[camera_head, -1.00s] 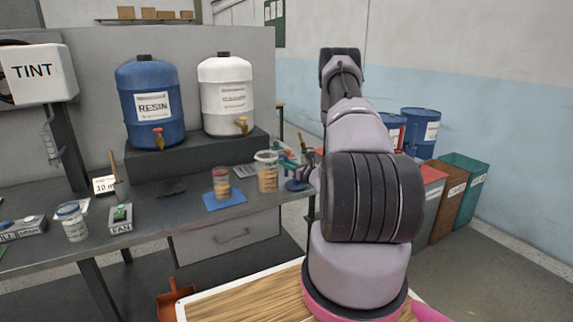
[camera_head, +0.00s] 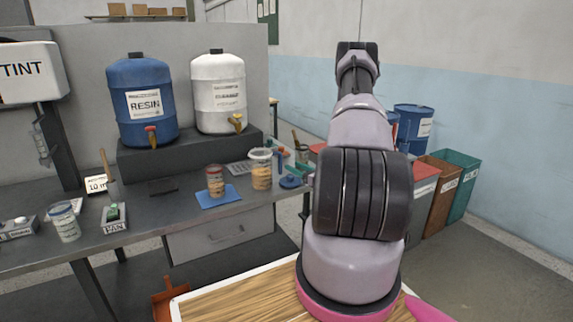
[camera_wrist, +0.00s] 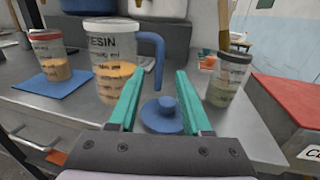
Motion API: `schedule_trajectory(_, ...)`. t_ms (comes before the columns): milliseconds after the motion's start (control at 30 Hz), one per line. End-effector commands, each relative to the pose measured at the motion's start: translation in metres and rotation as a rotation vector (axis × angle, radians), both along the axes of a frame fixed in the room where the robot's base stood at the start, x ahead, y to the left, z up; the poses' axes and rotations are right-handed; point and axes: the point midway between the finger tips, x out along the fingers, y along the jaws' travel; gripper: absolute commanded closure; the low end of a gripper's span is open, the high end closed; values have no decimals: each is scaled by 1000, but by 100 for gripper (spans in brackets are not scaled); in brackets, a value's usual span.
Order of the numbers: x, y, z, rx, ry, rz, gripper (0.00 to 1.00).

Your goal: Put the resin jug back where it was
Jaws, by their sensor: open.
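The resin jug (camera_head: 261,170) is a clear, upright measuring jug with orange-tan contents on the bench's right end. In the wrist view the jug (camera_wrist: 105,62) shows a RESIN label and a blue handle (camera_wrist: 158,50). My gripper (camera_wrist: 158,76) is open, its teal fingers pointing at the handle, which shows between the fingertips. I cannot tell whether they touch it. In the head view the gripper (camera_head: 298,169) is right of the jug, partly hidden by my arm. A blue knobbed disc (camera_wrist: 163,114) lies on the bench, showing between the fingers.
A red-rimmed cup (camera_head: 215,181) stands on a blue mat (camera_head: 222,200) left of the jug. A cup with a brush (camera_wrist: 228,82) stands to the right. Blue RESIN drum (camera_head: 142,80) and white drum (camera_head: 217,85) sit on a raised block. Bins (camera_head: 460,185) stand right.

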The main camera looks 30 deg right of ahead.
Motion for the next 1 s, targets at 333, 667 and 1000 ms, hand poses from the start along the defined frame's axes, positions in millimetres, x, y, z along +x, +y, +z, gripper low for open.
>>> schedule_trajectory(333, -22, 8, 21, -22, -16, 66, 51)
schedule_trajectory(667, -33, 153, 169, -301, -92, 650, 51)
schedule_trajectory(1000, -137, 263, 260, -827, -113, 1174, 51)
